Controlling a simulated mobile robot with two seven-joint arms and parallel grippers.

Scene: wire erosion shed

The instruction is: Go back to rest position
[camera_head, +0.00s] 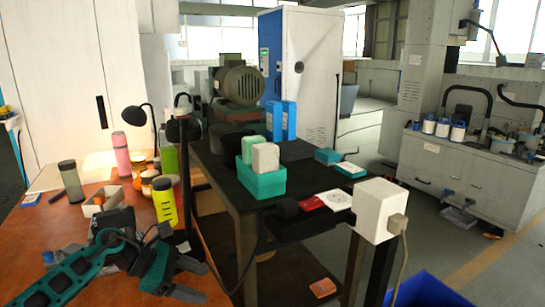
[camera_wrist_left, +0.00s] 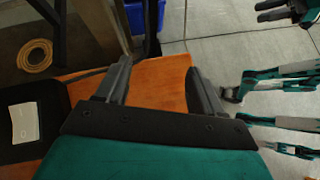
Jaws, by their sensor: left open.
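My left gripper (camera_head: 195,281) is low over the front of the orange-brown table (camera_head: 55,225) in the head view. Its jaws are open and nothing is between them. In the left wrist view its two dark fingers (camera_wrist_left: 158,68) stand apart, with the orange tabletop (camera_wrist_left: 160,90) behind them. Teal and dark parts that look like my own body show at the right of that view. A dark two-pronged part at its top right looks like my right gripper (camera_wrist_left: 283,10), cut off by the edge; its opening is unclear.
Near the left arm stand a yellow bottle (camera_head: 164,201), a white open box (camera_head: 103,201), a dark flask (camera_head: 71,182) and a pink bottle (camera_head: 121,154). A dark bench (camera_head: 222,178) holds a teal bin (camera_head: 262,184). A blue container (camera_head: 425,290) is at the lower right. Grey floor is open beyond.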

